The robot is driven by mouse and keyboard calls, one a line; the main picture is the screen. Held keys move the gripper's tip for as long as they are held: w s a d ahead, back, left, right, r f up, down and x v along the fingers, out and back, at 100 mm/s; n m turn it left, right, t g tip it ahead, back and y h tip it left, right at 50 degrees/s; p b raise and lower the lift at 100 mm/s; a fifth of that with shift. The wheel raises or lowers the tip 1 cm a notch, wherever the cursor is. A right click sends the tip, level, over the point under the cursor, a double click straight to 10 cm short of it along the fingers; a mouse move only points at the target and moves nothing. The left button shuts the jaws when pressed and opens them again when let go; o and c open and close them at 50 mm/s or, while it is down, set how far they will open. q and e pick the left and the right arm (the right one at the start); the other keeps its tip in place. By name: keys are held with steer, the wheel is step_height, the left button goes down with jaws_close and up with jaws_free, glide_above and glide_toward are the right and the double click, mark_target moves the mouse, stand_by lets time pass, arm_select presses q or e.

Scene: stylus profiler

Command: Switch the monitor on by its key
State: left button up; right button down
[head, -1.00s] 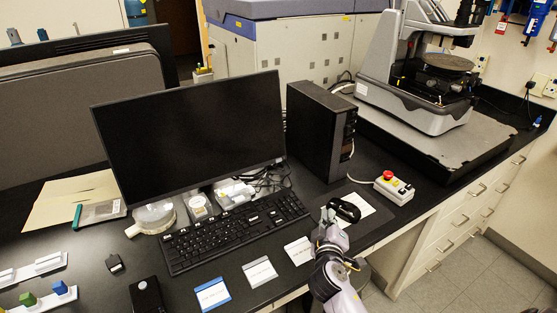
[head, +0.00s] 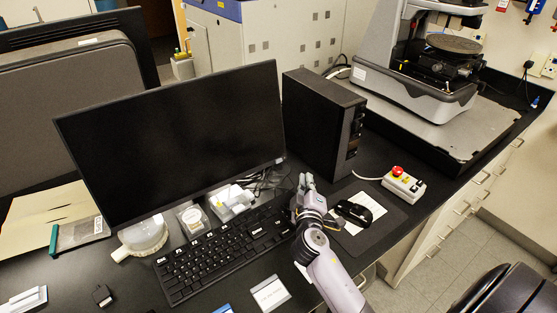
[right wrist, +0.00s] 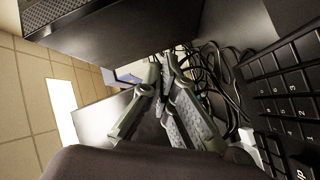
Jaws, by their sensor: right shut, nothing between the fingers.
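The monitor (head: 175,145) stands behind the keyboard, its wide screen black. A small light mark shows at the lower right corner of its bezel; I cannot make out the key clearly. My right gripper (head: 306,182) is shut and empty, right of that corner and in front of the PC tower, with a gap to the monitor in the picture. In the right wrist view its fingertips (right wrist: 164,68) are together, in front of cables. A dark panel left of the fingers there looks like the monitor (right wrist: 98,118). My left gripper is out of view.
The black PC tower (head: 322,125) stands close behind my right gripper. The keyboard (head: 220,255) lies left of my forearm, and a mouse (head: 353,212) right of it. A control box with a red button (head: 403,184) sits further right. Cables and small white items lie under the monitor.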

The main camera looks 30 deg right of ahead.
mark_target(279, 161)
steer(key=shift+w+f, duration=0.15)
steer(key=shift+w, duration=0.2)
steer(key=w+b, duration=0.1)
steer(key=w, duration=0.1)
steer(key=w+f, duration=0.1)
steer(key=w, duration=0.1)
steer(key=shift+w+a+b, duration=0.15)
steer(key=shift+w+b, duration=0.05)
steer(key=shift+b, duration=0.2)
steer(key=w, duration=0.1)
steer(key=w+b, duration=0.1)
steer(key=w, duration=0.1)
steer(key=shift+f, duration=0.35)
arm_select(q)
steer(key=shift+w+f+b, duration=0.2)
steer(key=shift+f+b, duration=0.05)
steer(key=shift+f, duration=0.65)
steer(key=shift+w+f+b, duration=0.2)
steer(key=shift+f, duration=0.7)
arm_select(e)
steer(key=shift+w+a, duration=0.1)
steer(key=shift+w, duration=0.35)
arm_select(q)
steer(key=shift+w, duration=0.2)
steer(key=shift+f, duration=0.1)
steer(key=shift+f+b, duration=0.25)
steer(key=shift+b, duration=0.1)
arm_select(e)
steer(key=shift+w, duration=0.4)
